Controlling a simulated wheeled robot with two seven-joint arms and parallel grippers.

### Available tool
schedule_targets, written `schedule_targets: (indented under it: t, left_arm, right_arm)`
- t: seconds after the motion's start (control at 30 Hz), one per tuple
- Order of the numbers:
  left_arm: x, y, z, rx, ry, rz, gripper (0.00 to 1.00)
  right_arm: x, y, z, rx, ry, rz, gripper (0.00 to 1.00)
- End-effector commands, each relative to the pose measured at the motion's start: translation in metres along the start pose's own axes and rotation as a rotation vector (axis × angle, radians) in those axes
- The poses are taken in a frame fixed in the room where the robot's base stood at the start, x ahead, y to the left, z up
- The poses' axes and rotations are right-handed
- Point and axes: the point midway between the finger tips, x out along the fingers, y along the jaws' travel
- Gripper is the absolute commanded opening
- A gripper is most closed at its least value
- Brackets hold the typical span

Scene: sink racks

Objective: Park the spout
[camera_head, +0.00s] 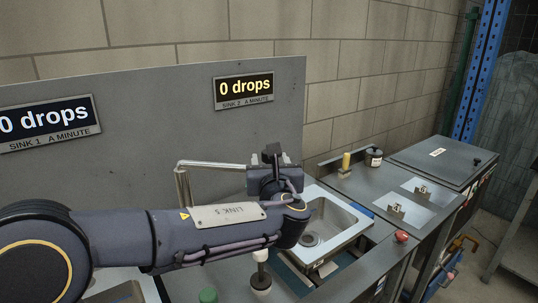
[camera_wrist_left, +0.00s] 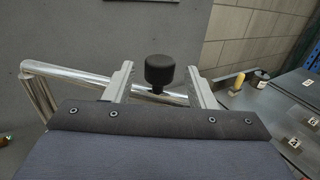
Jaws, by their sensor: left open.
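The chrome spout (camera_head: 210,165) rises from a bent upright pipe in front of the grey back panel and runs right until my left gripper hides it in the head view. In the left wrist view the spout (camera_wrist_left: 85,80) slants across behind the fingers, with a black knob (camera_wrist_left: 159,70) standing at its right part. My left gripper (camera_head: 273,160) is open, its fingers on either side of the knob in the left wrist view. I cannot tell whether they touch it. A sink basin (camera_head: 335,225) with a drain lies to the right. My right gripper is not in view.
Two signs read 0 drops: sink 1 (camera_head: 45,122) at left and sink 2 (camera_head: 243,90) at right. A green cap (camera_head: 208,295) shows below my arm.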

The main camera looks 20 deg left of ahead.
Motion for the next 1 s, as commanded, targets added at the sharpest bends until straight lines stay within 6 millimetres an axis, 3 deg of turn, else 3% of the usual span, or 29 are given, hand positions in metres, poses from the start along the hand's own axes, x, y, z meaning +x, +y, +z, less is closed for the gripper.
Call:
schedule_targets:
  t: [0.2,0.53,0.9,1.0]
  left_arm:
    - [0.025,0.000,0.000,-0.001,0.001,0.001,0.50]
    - [0.029,0.000,0.000,-0.002,0.001,0.000,0.50]
    - [0.028,0.000,0.000,-0.002,0.001,0.000,0.02]
    - [0.028,0.000,0.000,-0.003,0.001,0.000,0.00]
  right_arm:
    - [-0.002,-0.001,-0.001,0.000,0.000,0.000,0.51]
    - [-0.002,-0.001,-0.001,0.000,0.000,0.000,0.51]
    - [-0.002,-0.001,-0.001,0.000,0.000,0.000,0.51]
    - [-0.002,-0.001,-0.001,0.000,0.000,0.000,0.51]
